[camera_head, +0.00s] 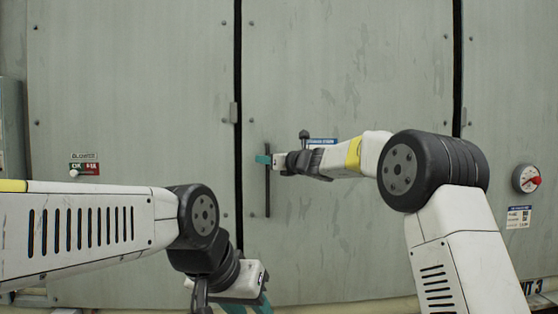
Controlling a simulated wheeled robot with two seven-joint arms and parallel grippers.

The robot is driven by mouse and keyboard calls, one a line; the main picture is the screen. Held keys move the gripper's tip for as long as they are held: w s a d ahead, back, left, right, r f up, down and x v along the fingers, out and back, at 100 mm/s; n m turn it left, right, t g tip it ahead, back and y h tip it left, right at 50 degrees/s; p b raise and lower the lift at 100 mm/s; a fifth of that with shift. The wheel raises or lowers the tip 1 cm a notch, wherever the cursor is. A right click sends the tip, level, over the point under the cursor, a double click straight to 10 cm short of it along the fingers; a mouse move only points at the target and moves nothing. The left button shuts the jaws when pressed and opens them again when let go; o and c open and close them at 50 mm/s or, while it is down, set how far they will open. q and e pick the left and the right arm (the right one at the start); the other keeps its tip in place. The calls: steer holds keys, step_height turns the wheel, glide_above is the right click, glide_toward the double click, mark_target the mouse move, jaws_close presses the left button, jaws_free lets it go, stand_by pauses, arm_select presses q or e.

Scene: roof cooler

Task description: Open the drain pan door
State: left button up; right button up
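The middle grey door (345,60) has a blue label (322,141), partly covered by my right arm and too small to read surely. The door looks closed, flush with its neighbours. A dark upright bar handle (267,200) is near its left edge. My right gripper (263,159) has its teal fingertips at the upper part of the handle, overlapping it in the picture. Whether they grip it cannot be told. My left gripper (262,304) is low, at the bottom edge, partly cut off, its teal fingers pointing down.
A grey panel (130,70) with a small labelled switch (85,171) is on the left, with a hinge (233,112) at the dark seam. A pale pipe (350,308) runs along the bottom.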

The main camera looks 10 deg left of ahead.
jaws_close()
stand_by(1.5)
